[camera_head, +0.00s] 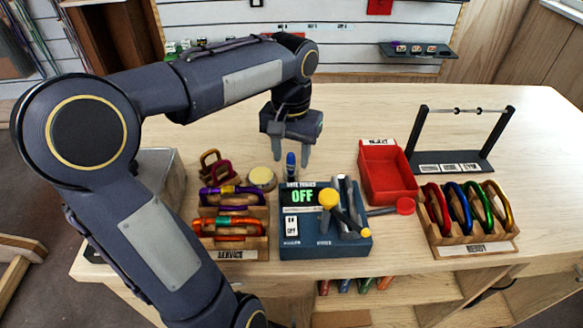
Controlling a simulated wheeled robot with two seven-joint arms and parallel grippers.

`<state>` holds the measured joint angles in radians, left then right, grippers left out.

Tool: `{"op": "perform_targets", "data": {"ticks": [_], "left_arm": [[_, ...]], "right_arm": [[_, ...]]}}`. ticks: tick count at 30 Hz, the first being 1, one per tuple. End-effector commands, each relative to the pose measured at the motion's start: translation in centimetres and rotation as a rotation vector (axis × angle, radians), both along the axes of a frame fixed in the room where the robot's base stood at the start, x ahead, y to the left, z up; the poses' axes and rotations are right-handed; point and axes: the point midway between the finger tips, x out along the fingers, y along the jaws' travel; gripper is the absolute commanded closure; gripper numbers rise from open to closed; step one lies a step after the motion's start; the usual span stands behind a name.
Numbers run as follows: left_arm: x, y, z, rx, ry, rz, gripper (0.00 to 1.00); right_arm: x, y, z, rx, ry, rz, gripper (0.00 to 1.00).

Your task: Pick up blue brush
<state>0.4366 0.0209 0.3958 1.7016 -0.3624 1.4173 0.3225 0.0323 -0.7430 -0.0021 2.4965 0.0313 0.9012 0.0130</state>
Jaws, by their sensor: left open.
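The blue brush (291,164) stands upright at the back edge of the dark blue box with the OFF display. Only its upper part shows clearly; its lower end is hidden by the box. My left gripper (291,150) points down just above and around the brush's top, with its fingers apart on either side. The fingers do not appear to touch the brush. My right gripper is not in view.
The dark blue box (295,250) carries yellow-topped tools. A service rack (259,214) with carabiners is left of it. A red bin (387,172), a ready rack (470,238) and a black stand (450,160) are right. The table (350,115) behind is clear.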

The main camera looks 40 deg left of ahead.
Motion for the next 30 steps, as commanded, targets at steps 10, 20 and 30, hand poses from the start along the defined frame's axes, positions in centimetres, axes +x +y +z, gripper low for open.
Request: {"op": "perform_targets", "data": {"ticks": [10,20,30], "left_arm": [[0.02,0.00,-1.46,0.000,-0.001,-0.001,0.56],[0.02,0.00,-1.43,-0.001,-0.001,-0.001,0.95],[0.02,0.00,-1.34,0.000,-0.002,-0.001,1.00]], "right_arm": [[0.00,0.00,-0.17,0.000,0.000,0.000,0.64],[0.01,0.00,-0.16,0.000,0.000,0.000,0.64],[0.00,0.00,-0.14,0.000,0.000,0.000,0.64]]}}
